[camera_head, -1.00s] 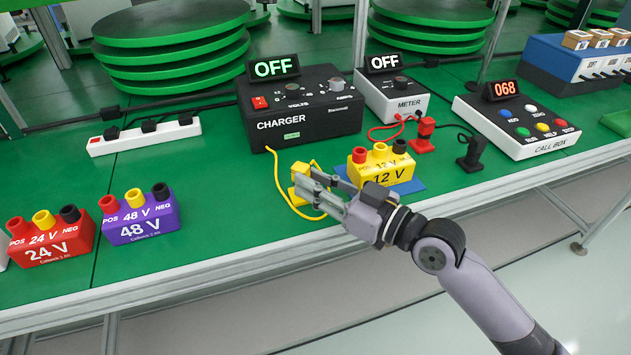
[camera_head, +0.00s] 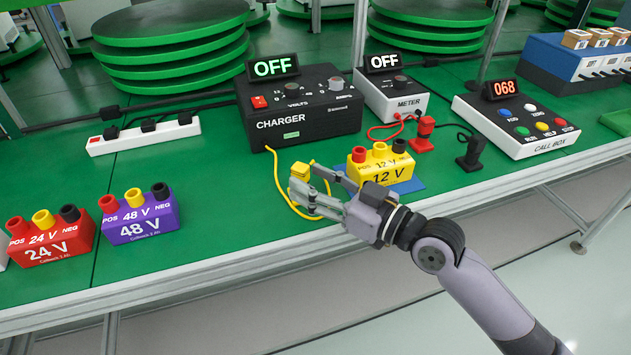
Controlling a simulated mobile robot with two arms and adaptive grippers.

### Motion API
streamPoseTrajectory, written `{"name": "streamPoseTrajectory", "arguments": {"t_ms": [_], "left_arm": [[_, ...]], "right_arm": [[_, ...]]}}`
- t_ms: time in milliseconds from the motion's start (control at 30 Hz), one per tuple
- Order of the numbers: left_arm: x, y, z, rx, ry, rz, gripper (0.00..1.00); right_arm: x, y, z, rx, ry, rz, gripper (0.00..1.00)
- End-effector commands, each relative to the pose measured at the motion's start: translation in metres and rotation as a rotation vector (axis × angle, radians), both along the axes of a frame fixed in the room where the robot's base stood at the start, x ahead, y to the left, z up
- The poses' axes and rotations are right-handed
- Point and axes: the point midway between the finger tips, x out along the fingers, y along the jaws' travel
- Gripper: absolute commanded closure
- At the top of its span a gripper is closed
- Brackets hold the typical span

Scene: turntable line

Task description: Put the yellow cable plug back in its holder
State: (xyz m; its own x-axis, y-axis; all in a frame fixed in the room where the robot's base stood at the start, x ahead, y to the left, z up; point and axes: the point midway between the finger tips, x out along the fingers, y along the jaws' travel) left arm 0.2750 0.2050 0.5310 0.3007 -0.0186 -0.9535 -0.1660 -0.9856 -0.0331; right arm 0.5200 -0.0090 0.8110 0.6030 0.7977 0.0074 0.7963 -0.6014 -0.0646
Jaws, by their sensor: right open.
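The yellow cable plug (camera_head: 299,171) stands on the green bench in front of the charger (camera_head: 300,112), close to the left of the yellow 12 V battery (camera_head: 372,173). Its yellow cable (camera_head: 278,184) loops from the charger around the left of the plug. My right gripper (camera_head: 309,180) is open, with its fingers at the plug; they hide its lower part. I cannot tell whether they touch it. Whatever is beneath the plug is hidden, so I cannot tell if it sits in its holder. My left gripper is out of view.
A red plug (camera_head: 423,136) and a black plug (camera_head: 471,154) stand near the meter (camera_head: 395,100). The call box (camera_head: 517,125) is to the right. A purple 48 V battery (camera_head: 138,222) and red 24 V battery (camera_head: 52,238) are at the left. Bench between is clear.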

Motion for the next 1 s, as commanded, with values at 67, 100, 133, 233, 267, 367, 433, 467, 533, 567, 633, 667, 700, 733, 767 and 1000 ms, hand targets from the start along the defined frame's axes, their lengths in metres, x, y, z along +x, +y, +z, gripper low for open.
{"name": "streamPoseTrajectory", "arguments": {"t_ms": [67, 100, 133, 233, 267, 367, 433, 467, 533, 567, 633, 667, 700, 733, 767, 1000], "left_arm": [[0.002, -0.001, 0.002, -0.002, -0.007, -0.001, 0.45], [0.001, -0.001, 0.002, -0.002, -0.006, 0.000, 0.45], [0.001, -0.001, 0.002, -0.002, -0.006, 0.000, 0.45], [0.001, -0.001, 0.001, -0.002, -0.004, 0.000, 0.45], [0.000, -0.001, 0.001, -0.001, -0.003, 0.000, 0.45], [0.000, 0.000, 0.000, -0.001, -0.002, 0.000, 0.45], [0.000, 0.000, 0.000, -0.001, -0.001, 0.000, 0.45], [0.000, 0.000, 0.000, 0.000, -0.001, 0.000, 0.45], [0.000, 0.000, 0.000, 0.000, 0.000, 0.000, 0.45], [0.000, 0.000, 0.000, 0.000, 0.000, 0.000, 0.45], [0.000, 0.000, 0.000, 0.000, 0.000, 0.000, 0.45], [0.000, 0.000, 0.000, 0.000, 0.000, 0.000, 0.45], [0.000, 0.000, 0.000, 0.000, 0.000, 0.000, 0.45], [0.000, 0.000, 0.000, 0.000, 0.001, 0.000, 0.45], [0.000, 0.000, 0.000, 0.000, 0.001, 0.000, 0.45], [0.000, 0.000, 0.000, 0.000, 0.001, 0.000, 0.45]], "right_arm": [[0.000, -0.001, -0.001, -0.001, 0.001, 0.000, 0.55], [-0.001, -0.002, -0.001, -0.002, 0.001, -0.001, 0.55], [-0.002, -0.004, -0.001, -0.002, 0.002, -0.001, 0.55], [-0.008, -0.012, -0.002, -0.004, 0.000, -0.002, 0.55], [-0.011, -0.016, -0.002, -0.004, 0.000, -0.003, 0.55], [-0.022, -0.030, -0.002, -0.007, 0.001, -0.002, 0.55], [-0.029, -0.040, -0.003, -0.007, 0.001, -0.002, 0.55], [-0.033, -0.044, -0.003, -0.007, 0.002, -0.002, 0.55], [-0.040, -0.054, -0.003, -0.008, 0.002, -0.001, 0.55], [-0.043, -0.057, -0.003, -0.007, 0.002, -0.001, 0.55], [-0.049, -0.066, -0.003, -0.007, 0.000, 0.000, 0.55], [-0.052, -0.069, -0.003, -0.008, 0.001, -0.001, 0.55], [-0.055, -0.074, -0.003, -0.007, 0.003, -0.001, 0.55], [-0.057, -0.076, -0.002, -0.008, 0.000, 0.001, 0.55], [-0.059, -0.077, -0.002, -0.007, -0.001, 0.004, 0.55], [-0.069, -0.091, -0.002, -0.004, -0.002, 0.004, 0.55]]}}
